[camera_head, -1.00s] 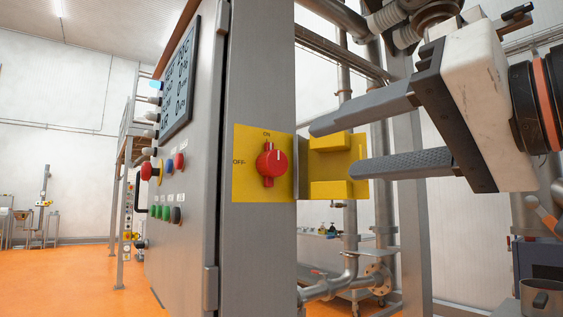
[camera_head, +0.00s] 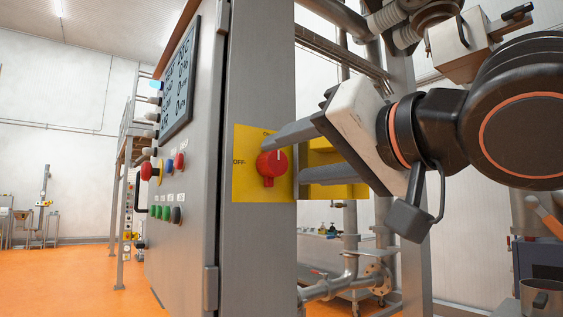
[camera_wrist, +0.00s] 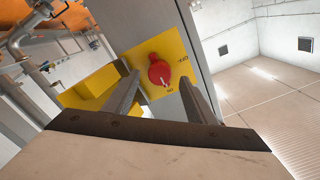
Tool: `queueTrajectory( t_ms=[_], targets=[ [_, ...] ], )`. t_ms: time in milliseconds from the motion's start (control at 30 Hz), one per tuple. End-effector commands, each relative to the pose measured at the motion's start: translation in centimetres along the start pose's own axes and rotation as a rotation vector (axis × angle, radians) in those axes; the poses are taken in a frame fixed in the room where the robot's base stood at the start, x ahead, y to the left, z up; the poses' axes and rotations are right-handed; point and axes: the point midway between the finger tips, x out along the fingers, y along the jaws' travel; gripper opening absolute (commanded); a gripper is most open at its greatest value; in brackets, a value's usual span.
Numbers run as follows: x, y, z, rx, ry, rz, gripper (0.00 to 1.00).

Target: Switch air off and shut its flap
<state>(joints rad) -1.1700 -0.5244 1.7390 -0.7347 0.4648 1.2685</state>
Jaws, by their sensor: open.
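A red rotary knob (camera_head: 270,165) sits on a yellow plate (camera_head: 246,188) marked ON and OFF on the cabinet's side. Its white mark points up towards ON. The yellow flap (camera_head: 352,191) stands swung open to the right of the plate, partly hidden behind my fingers. My gripper (camera_head: 284,156) is open and empty in front of the plate, its upper finger overlapping the knob's upper edge in the head view. In the wrist view, the knob (camera_wrist: 159,72) shows between and beyond my two fingertips (camera_wrist: 160,78). I cannot tell whether a finger touches it. The flap (camera_wrist: 98,88) is left of my fingers there.
The steel cabinet (camera_head: 258,255) carries a screen (camera_head: 180,85) and several coloured buttons on its front. Pipes (camera_head: 340,275) and a steel post stand behind the flap. The orange floor (camera_head: 70,280) is open at left.

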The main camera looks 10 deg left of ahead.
Motion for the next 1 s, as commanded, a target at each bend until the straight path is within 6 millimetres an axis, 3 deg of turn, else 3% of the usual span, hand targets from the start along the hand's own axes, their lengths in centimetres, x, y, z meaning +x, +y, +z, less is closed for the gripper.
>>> queueTrajectory(
  t_ms=[100,300,667,833,1000],
  targets=[
    [1.9,0.1,0.0,0.000,0.000,0.003,0.51],
    [3.5,0.1,0.0,0.000,0.000,0.002,0.51],
    [3.9,0.0,0.0,0.000,0.001,0.000,0.51],
    [3.9,0.0,0.0,0.000,0.000,0.000,0.13],
    [3.9,0.0,0.0,-0.002,0.000,0.000,0.10]
  ],
)
